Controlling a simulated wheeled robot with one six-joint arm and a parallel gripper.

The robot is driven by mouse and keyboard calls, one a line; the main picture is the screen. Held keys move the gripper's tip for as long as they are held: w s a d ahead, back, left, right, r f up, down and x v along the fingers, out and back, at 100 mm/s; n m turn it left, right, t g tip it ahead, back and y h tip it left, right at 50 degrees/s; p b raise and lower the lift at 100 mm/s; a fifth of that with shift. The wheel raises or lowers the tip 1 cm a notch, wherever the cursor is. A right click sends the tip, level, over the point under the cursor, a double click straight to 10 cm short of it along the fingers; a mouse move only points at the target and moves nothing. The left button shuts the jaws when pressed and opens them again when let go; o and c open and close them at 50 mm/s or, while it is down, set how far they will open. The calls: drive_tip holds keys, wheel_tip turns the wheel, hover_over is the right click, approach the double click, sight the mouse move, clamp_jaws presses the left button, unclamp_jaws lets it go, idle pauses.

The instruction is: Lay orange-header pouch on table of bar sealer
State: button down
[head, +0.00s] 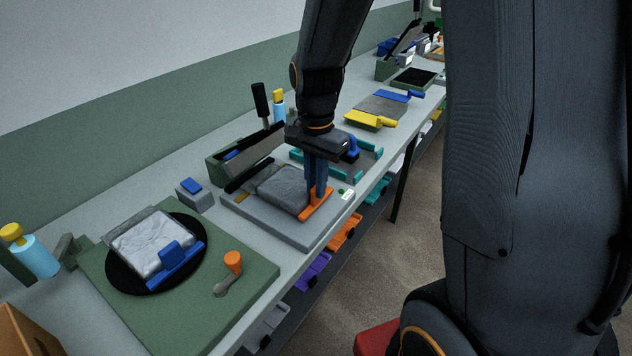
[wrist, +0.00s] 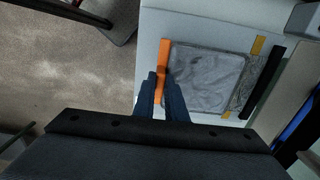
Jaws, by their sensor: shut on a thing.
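The orange-header pouch (head: 279,187) is a grey flat bag with an orange header strip (head: 314,206) along its front edge. It lies over the light grey table of the bar sealer (head: 292,231); I cannot tell if it touches fully. My gripper (head: 316,193) is shut on the orange header. In the wrist view the fingers (wrist: 162,95) straddle the header beside the grey pouch (wrist: 205,75). The pouch's far end reaches toward the black bar of the sealer (wrist: 262,82). The sealer's raised arm with black handle (head: 260,100) stands behind.
A green board (head: 240,290) with a black disc holds a blue-header pouch (head: 152,240) at the left front. A teal frame (head: 366,167) and a yellow-header pouch (head: 366,120) are farther along the bench. A small grey box with blue top (head: 194,194) stands left of the sealer.

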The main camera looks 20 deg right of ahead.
drive_tip(key=shift+f, duration=0.6)
drive_tip(key=c, duration=1.7)
unclamp_jaws()
drive_tip(key=shift+r, duration=0.1)
wheel_tip(320, 180, up, 8)
drive_tip(key=shift+f+b, duration=0.2)
drive_tip(key=shift+b, duration=0.85)
drive_tip(key=s+f+n, duration=0.2)
drive_tip(key=s+n, duration=0.1)
drive_tip(key=s+f+n+t, duration=0.1)
drive_tip(key=s+f+n, duration=0.2)
drive_tip(key=n, duration=0.1)
drive_tip(key=s+f+n+b, duration=0.1)
drive_tip(key=s+f+n, duration=0.2)
drive_tip(key=shift+s+f+n, duration=0.1)
drive_tip(key=shift+f+n, duration=0.05)
drive_tip(key=shift+n, duration=0.25)
